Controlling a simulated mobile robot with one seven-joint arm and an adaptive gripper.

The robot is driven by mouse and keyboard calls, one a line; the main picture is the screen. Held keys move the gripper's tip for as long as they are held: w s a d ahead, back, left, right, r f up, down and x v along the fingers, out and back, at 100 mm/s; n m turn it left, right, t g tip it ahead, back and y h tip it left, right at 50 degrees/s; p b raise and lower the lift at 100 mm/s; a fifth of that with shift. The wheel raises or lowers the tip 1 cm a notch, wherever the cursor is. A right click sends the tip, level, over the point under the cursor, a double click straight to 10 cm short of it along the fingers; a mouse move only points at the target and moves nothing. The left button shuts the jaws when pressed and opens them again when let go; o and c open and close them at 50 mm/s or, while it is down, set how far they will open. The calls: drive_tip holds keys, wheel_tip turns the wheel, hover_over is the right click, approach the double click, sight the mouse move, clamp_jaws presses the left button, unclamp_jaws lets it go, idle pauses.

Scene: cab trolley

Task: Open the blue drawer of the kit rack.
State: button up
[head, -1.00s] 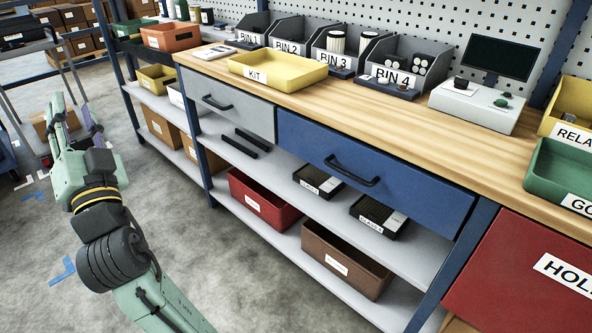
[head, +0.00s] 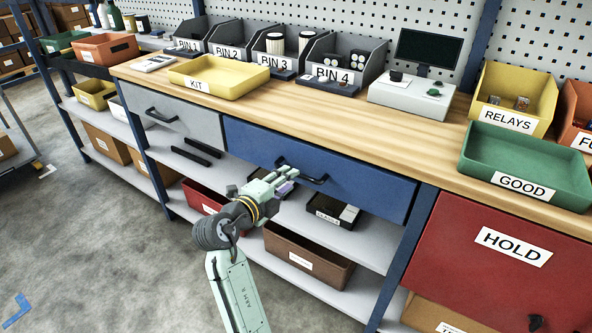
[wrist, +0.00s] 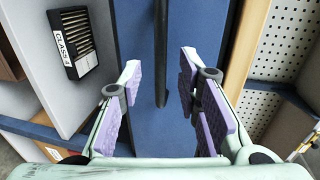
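The blue drawer (head: 360,185) is under the wooden bench top, its front flush with the frame, so it looks shut. Its dark bar handle (head: 316,181) is partly hidden behind my gripper in the head view. My gripper (head: 287,180) is in front of the drawer's left half, near the handle. In the wrist view my gripper (wrist: 160,75) is open, its purple-padded fingers apart. The handle (wrist: 161,50) runs up the picture between the fingers, against the blue drawer front (wrist: 195,30). No contact with the handle is visible.
A grey drawer (head: 180,112) is to the left and a red HOLD front (head: 500,255) to the right. Below is an open shelf with a black CLASS box (head: 330,212) and a brown bin (head: 308,255). A yellow KIT tray (head: 220,77) stands on the bench.

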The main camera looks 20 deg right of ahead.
drive_tip(key=p+x, duration=0.1)
drive_tip(key=x, duration=0.4)
drive_tip(key=shift+w+d, duration=0.1)
drive_tip(key=shift+w, duration=0.05)
drive_tip(key=shift+c, duration=0.5)
clamp_jaws()
